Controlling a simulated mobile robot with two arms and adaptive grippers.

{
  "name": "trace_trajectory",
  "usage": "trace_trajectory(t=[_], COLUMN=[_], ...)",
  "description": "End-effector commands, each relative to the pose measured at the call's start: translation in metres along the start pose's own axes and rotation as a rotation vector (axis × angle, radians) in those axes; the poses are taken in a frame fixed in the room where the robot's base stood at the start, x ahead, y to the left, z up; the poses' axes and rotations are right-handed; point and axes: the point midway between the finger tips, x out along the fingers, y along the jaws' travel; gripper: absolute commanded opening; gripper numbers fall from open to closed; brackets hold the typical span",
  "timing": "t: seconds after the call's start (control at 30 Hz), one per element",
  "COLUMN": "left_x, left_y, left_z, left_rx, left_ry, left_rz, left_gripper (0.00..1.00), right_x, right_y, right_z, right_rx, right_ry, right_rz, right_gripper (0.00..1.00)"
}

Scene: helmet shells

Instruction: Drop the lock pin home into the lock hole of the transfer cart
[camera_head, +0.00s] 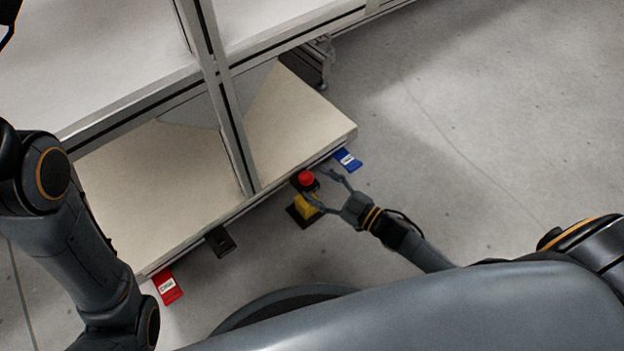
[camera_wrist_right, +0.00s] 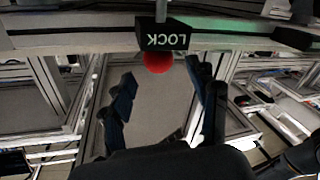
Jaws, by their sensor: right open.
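The lock pin shows as a red knob (camera_head: 306,179) at the front edge of the transfer cart (camera_head: 165,180). In the right wrist view the red knob (camera_wrist_right: 157,63) sits against the black LOCK block (camera_wrist_right: 165,34), whose lettering is upside down. A grey rod (camera_wrist_right: 161,9) shows on the block's other side. The hole itself is hidden. My right gripper (camera_head: 316,185) is open, its fingers on either side of the knob. In the wrist view its tips (camera_wrist_right: 160,75) are apart, with no visible grip. A dark piece at the head view's top left corner may be my left gripper.
A yellow block (camera_head: 305,205) on a dark base is below the knob. A black bracket (camera_head: 220,241), a red tag (camera_head: 167,287) and a blue tag (camera_head: 348,160) are along the cart's edge. Aluminium frame posts (camera_head: 222,95) rise above the cart. Floor at right is clear.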

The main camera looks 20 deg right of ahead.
Motion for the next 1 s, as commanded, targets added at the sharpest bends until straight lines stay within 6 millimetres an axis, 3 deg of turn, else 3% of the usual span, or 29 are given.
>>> trace_trajectory(t=[0.2, 0.4, 0.6, 1.0], left_x=[0.0, 0.0, 0.0, 0.0], left_y=[0.0, 0.0, 0.0, 0.0], left_z=[0.0, 0.0, 0.0, 0.0], left_rx=[0.0, 0.0, 0.0, -0.001], left_ry=[0.0, 0.0, 0.0, 0.0], left_rz=[0.001, 0.001, 0.001, 0.001], left_gripper=[0.0, 0.0, 0.0, 0.0], right_x=[-0.05, -0.081, -0.091, -0.091], right_y=[-0.001, 0.0, 0.0, 0.0], right_z=[0.001, 0.0, -0.001, 0.0], right_rx=[0.002, 0.0, 0.0, 0.0], right_ry=[-0.003, -0.001, 0.002, 0.001], right_rz=[-0.002, 0.0, 0.0, 0.0], right_gripper=[0.6, 0.6, 0.6, 0.6])
